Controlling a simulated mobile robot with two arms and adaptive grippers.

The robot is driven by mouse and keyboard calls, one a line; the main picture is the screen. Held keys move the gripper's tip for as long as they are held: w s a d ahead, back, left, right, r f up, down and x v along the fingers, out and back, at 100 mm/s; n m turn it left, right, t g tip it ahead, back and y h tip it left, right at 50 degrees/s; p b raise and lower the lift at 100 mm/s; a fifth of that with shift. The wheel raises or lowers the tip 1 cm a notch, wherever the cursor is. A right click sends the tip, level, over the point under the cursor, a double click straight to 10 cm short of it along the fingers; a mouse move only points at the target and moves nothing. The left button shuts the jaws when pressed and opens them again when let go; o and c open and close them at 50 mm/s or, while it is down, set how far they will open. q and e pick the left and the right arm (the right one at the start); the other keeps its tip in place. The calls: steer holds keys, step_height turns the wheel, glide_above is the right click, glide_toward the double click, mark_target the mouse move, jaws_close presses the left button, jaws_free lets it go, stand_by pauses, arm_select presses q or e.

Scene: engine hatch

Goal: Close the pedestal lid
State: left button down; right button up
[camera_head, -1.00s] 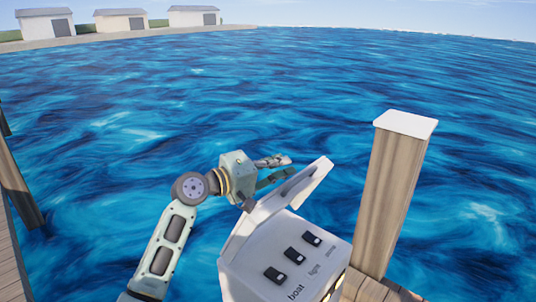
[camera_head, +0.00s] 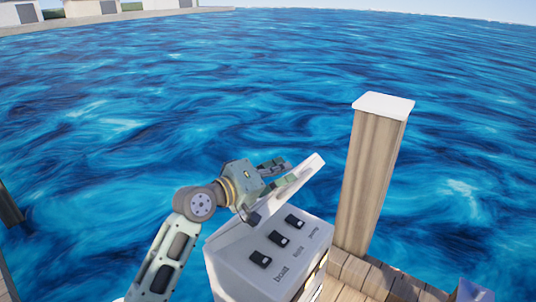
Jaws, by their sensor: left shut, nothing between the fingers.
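The pedestal (camera_head: 235,268) is a white box with several black switches on its sloped top panel. Its white lid (camera_head: 311,170) stands raised and tilted along the far side of the panel, seen nearly edge-on. My left gripper (camera_head: 284,173) is shut and empty behind the lid, on the water side. Its fingers lie close along the lid's back near the upper edge; I cannot tell whether they touch it. The lid hides part of the gripper. My right gripper is not in view.
A wooden post (camera_head: 369,180) with a white cap stands just right of the pedestal. Dock planks (camera_head: 365,275) lie at its foot. Open water fills the space behind the pedestal, with pale sheds far off at the top left.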

arm_select(q)
steer(key=s+d+f+m+y+b, duration=0.1)
steer(key=s+d+f+m, duration=0.1)
steer(key=f, duration=0.5)
steer(key=s+d+f+m+y+b, duration=0.1)
steer(key=s+d+f+m, duration=0.2)
steer(key=d+f, duration=0.2)
steer(key=s+d+f+m+b, duration=0.1)
steer(key=s+d+f+m, duration=0.2)
steer(key=f, duration=0.8)
steer(key=shift+d+t+y, duration=0.3)
steer(key=shift+d+y, duration=0.1)
steer(key=shift+d, duration=0.15)
steer(key=shift+s+f, duration=0.15)
steer(key=s+a+r+p, duration=0.2)
steer(key=s+a+r, duration=0.4)
steer(key=s+r, duration=0.1)
steer(key=shift+a, duration=0.4)
steer(key=shift+r, duration=0.1)
